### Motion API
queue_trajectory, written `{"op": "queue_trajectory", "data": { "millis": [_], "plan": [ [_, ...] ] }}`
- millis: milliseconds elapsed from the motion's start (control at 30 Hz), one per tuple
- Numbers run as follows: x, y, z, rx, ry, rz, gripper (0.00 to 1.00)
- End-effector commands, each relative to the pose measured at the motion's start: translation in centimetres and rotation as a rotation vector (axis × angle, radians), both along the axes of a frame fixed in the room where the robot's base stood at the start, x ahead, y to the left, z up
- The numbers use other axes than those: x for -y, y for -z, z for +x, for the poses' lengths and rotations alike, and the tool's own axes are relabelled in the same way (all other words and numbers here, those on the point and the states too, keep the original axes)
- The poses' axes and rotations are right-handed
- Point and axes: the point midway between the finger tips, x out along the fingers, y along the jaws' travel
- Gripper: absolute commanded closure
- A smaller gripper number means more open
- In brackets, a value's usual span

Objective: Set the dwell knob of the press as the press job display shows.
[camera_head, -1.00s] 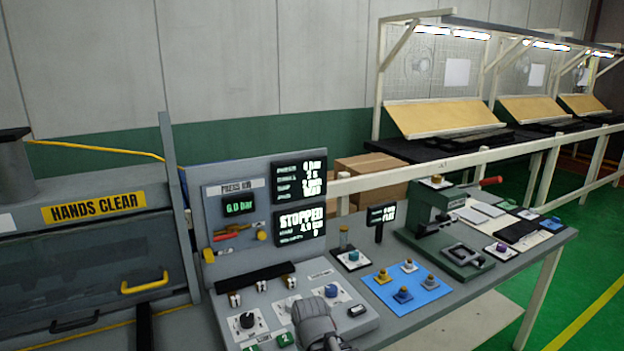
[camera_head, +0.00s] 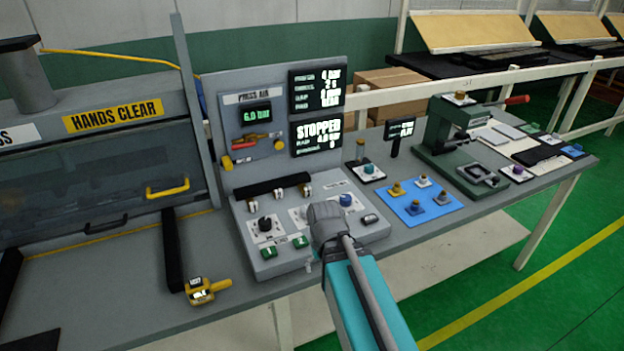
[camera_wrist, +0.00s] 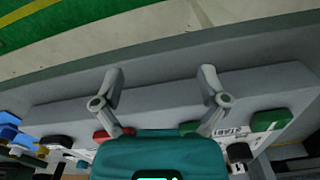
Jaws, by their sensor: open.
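The press control panel (camera_head: 290,255) carries a black knob (camera_head: 265,224) on a white dial plate at left and a blue knob (camera_head: 345,200) at right. My wrist covers the plate between them; I cannot tell which knob is dwell. The job display (camera_head: 318,88) has several lines, with a top value like 4 bar and a second like 2 s, blurred. The display below it (camera_head: 318,133) reads STOPPED. My gripper shows in the wrist view (camera_wrist: 162,80), open and empty, over the panel's front edge.
A yellow device (camera_head: 205,290) lies on the bench to the left. A blue mat (camera_head: 420,212) with several knobbed pieces and a green hand press (camera_head: 450,140) stand to the right. A yellow air-panel knob (camera_head: 227,163) is above.

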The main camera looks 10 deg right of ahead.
Motion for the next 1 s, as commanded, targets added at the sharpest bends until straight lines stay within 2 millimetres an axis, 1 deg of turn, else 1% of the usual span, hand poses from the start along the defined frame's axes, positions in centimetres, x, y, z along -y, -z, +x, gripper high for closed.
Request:
{"op": "queue_trajectory", "data": {
  "millis": [167, 267, 800, 900, 1000],
  "plan": [
    [0.0, -2.1, 2.4, 0.000, 0.036, 0.000, 0.07],
    [0.1, -3.7, 4.4, 0.000, 0.070, 0.000, 0.07],
    [0.3, -13.2, 17.1, 0.000, 0.309, 0.001, 0.07],
    [0.4, -14.4, 18.9, 0.000, 0.347, 0.001, 0.07],
    [0.4, -15.3, 20.1, 0.000, 0.374, 0.001, 0.07]
  ]
}}
